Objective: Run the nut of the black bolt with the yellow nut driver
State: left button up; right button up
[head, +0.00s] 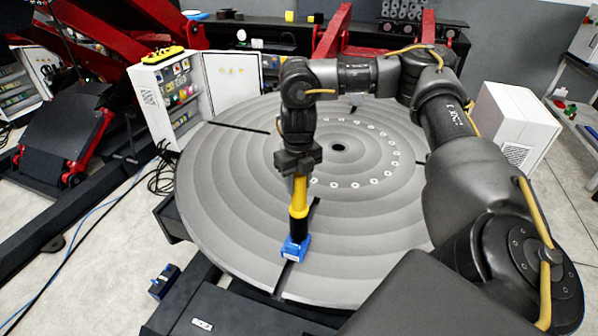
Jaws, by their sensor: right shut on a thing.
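My right gripper (298,172) is shut on the yellow nut driver (299,196) and points straight down over the front part of the round grey table. The driver is upright, with a yellow upper part and a black lower part. Its lower end is at a small blue block (295,250) that sits at a slot near the table's front edge. I cannot make out the black bolt or its nut apart from the driver's black end. I cannot tell whether the driver touches the nut. My left gripper is out of view.
The round grey turntable (225,190) has a ring of small pale marks and a dark centre hole; its top is otherwise mostly clear. A white control cabinet (152,105) stands behind left. A white box (512,125) stands at right. Cables lie on the left floor.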

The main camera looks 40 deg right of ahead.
jog(key=shift+f, duration=0.45)
dwell(0.7)
jog(key=shift+s+f, duration=0.15)
jog(key=shift+f, duration=0.05)
dwell(1.2)
jog(key=shift+w+r+p, duration=0.2)
jog(key=shift+r+p, duration=0.8)
jog(key=shift+r, duration=0.7)
notch_tip(320, 180, up, 3)
jog(key=shift+f, duration=0.2)
jog(key=shift+r, duration=1.9)
